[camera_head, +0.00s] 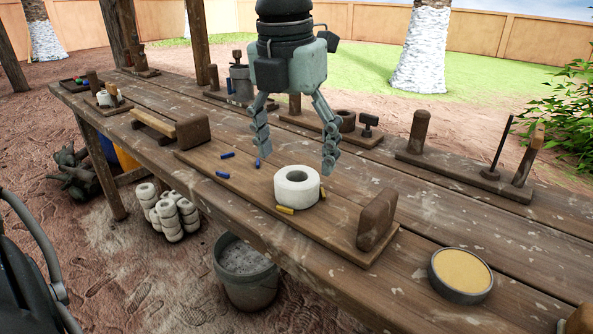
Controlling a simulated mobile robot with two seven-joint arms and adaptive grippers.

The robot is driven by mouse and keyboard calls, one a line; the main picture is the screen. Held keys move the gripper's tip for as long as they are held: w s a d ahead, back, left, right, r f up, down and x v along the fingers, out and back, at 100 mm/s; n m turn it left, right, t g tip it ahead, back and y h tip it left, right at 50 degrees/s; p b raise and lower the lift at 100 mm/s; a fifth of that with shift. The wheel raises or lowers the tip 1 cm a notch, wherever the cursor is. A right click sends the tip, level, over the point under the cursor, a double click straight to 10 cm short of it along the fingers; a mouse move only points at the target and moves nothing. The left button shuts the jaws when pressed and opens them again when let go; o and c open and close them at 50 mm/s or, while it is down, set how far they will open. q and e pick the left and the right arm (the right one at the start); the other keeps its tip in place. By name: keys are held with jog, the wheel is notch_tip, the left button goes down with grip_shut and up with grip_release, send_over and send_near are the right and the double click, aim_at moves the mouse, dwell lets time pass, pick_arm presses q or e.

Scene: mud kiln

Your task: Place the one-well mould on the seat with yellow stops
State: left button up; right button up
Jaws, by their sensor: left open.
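The white one-well mould (297,188), a round block with one hollow in its top, sits upright on a long wooden board. It is on the seat with yellow stops; one yellow stop (285,209) lies at its front left and another (322,193) at its right. My left gripper (294,161) points down above the mould with its fingers spread wide, and it appears clear of the mould. Blue stops (222,175) mark another, empty seat to the left on the board. My right gripper is not in view.
Upright wooden blocks stand at the board's right end (377,219) and left end (193,132). A round pan of yellow material (460,272) is at the front right. Posts on a rack (418,132) stand behind. A bucket (245,275) and stacked white pieces (168,212) are on the ground.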

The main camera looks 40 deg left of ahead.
aim_at(292, 180)
pick_arm(q)
notch_tip(292, 180, up, 7)
jog(key=shift+s, duration=0.45)
dwell(0.3)
